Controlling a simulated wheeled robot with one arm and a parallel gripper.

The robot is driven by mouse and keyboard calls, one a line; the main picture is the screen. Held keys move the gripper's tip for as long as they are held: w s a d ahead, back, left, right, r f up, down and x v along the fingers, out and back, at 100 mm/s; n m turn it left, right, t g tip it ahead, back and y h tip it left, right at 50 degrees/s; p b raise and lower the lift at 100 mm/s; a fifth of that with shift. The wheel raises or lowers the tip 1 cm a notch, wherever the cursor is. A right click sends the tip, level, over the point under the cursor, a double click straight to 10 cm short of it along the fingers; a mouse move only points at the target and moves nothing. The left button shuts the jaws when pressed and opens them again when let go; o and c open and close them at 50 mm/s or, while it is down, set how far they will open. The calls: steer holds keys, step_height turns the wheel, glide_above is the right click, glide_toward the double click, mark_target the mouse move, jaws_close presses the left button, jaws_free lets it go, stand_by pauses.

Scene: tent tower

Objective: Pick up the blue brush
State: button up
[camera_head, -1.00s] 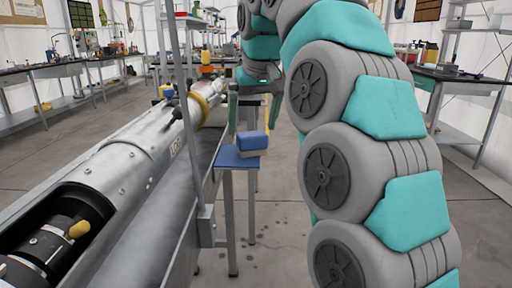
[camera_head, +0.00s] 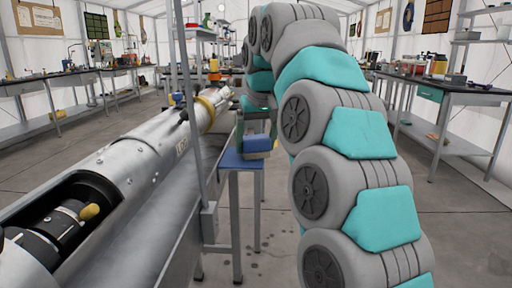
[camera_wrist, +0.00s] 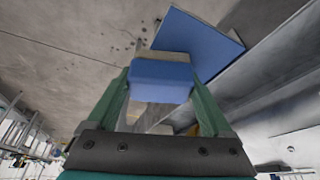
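The blue brush (camera_head: 258,145) is a small blue block with a pale underside. It is at the right part of a small blue-topped stand (camera_head: 232,162); I cannot tell if it still touches the top. My gripper (camera_head: 257,132) reaches down from above with a finger on each side of the brush. In the wrist view, the brush (camera_wrist: 160,78) fills the gap between the green fingers of my gripper (camera_wrist: 160,84), which press against its two sides. The stand's blue top (camera_wrist: 197,42) shows beyond it.
A long silver cylinder (camera_head: 125,150) lies in a grey trough just left of the stand, with a thin metal post (camera_head: 187,100) close by. Workbenches line both sides. The floor (camera_head: 440,225) at the right is open.

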steer(key=c, duration=0.8)
steer(key=shift+r, duration=0.15)
